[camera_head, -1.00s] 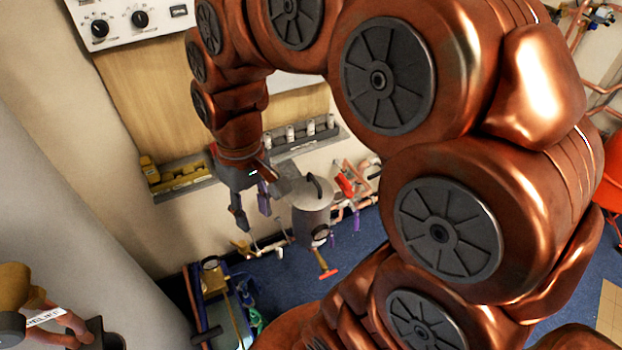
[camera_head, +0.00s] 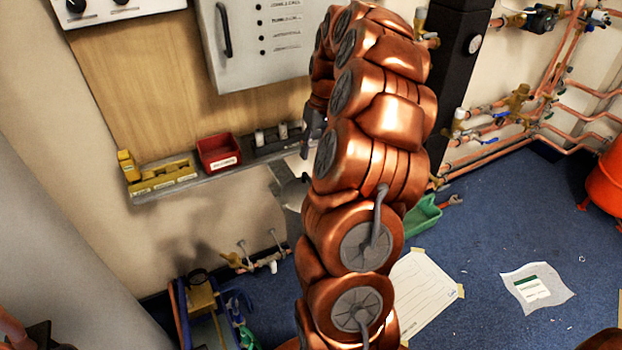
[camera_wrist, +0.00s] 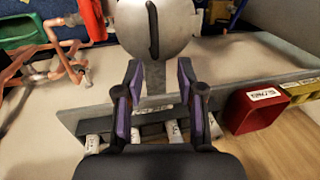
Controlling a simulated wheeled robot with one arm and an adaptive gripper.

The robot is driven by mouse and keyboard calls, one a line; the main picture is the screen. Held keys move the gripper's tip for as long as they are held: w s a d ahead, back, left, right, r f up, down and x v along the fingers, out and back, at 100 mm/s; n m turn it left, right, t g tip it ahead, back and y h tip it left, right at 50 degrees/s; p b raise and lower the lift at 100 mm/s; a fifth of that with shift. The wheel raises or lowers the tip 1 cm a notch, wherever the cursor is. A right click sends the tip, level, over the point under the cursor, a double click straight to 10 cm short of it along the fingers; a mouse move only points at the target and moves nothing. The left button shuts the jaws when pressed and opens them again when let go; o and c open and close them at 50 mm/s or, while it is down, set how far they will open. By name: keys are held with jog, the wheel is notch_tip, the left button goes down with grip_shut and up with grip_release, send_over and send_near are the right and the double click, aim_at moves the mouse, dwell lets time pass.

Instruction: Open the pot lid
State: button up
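The pot with its round silver lid (camera_wrist: 172,32) and curved black handle (camera_wrist: 153,30) is at the top of the wrist view. In the head view only the left side of the pot (camera_head: 291,192) shows; my arm hides the rest. My gripper (camera_wrist: 159,68) has its two purple-lined fingers apart, with nothing held between them. In the wrist view the fingertips are just below the lid's edge, and the handle lies beyond them; contact cannot be told. In the head view my gripper (camera_head: 312,128) is mostly hidden behind my arm, near the wall shelf.
A wall shelf (camera_head: 207,182) carries a red bin (camera_head: 218,152), yellow parts (camera_head: 160,180) and several pale cylinders. Copper pipes (camera_head: 490,150) run along the right wall.

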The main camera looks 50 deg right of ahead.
aim_at(309, 177)
jog(key=f, duration=0.8)
jog(key=shift+w+a, duration=0.2)
jog(key=shift+a, duration=0.15)
grip_shut()
dwell(0.5)
